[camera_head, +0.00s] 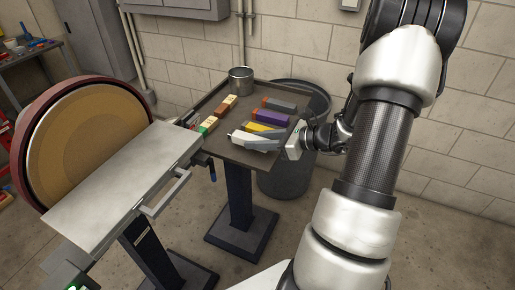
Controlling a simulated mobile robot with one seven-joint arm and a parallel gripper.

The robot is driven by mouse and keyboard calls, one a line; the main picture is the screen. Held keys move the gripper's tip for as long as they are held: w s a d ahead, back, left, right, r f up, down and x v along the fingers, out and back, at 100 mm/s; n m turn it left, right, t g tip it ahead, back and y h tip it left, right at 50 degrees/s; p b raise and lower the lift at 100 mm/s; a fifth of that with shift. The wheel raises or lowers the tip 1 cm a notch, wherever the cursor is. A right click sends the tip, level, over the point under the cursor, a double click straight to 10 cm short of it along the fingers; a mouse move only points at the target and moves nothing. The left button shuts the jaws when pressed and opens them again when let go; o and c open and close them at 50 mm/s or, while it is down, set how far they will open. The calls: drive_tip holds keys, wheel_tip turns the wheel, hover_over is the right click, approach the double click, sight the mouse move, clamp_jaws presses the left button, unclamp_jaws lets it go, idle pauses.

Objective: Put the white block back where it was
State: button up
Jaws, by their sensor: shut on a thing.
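The white block (242,138) is near the front of the small brown-topped stand, at the near end of a row of coloured blocks. My gripper (258,138) reaches in from the right and is shut on the white block, with grey fingers along its sides. The fingers and the block overlap in this view, so part of the block is hidden. I cannot tell whether the block touches the tray top (228,152) or is held just above it.
A yellow block (256,127), a purple block (270,117) and an orange-and-grey block (279,104) lie behind it. Orange (226,103) and green-ended (207,125) blocks lie left. A metal cup (240,80) stands at the back. A disc sander (95,140) and dark bin (287,180) flank the stand.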

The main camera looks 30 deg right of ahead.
drive_tip(key=shift+f, duration=1.2)
drive_tip(key=shift+f+b, duration=0.2)
drive_tip(key=shift+b, duration=0.1)
drive_tip(key=o, duration=1.1)
drive_tip(key=shift+o, duration=0.2)
drive_tip(key=shift+r, duration=0.25)
drive_tip(key=p+v, duration=0.2)
drive_tip(key=v, duration=1)
